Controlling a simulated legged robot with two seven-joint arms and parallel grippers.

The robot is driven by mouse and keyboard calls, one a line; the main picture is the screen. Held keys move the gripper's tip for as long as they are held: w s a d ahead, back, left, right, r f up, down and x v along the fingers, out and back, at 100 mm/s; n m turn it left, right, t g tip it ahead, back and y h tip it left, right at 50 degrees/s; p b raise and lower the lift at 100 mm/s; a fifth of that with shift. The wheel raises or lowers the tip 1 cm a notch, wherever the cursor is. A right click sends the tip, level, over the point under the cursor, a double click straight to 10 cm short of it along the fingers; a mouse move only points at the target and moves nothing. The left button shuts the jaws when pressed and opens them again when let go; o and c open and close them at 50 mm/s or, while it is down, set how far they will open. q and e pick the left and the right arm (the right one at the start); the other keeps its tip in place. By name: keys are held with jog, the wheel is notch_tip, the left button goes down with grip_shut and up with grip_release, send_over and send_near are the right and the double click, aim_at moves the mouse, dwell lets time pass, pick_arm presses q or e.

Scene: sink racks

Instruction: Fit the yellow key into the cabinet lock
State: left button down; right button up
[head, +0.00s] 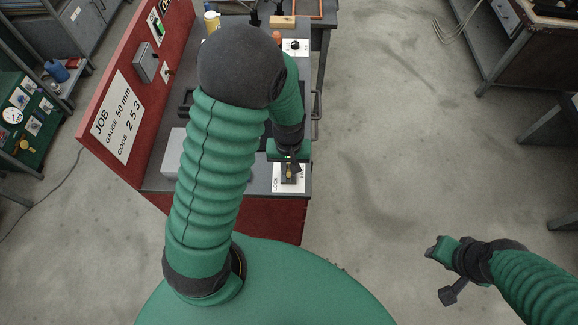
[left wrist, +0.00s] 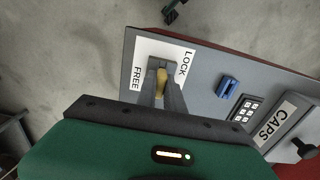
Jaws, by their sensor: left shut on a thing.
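The yellow key (left wrist: 161,84) is between the grey fingers of my left gripper (left wrist: 162,88) in the left wrist view. In the head view only a small yellow bit of the key (head: 290,173) shows under the left gripper (head: 289,171). The left gripper is shut on it over the white plate (head: 277,184) marked LOCK and FREE, which also shows in the left wrist view (left wrist: 150,49). The lock opening is hidden by the fingers and key, so I cannot tell how deep the key sits.
The grey bench (head: 160,180) has a red board (head: 130,90) on its left side reading JOB, GAUGE 50 mm, CODE 253. A blue part (left wrist: 229,87), a keypad (left wrist: 246,108) and a CAPS label (left wrist: 278,125) lie beside the plate. Open floor is on the right.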

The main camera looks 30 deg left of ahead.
pick_arm(q)
jog(key=shift+f, duration=0.4)
jog(key=c, duration=1.4)
grip_release()
notch_tip(320, 180, up, 17)
jog(key=shift+f+b, duration=0.1)
jog(key=shift+b, duration=0.3)
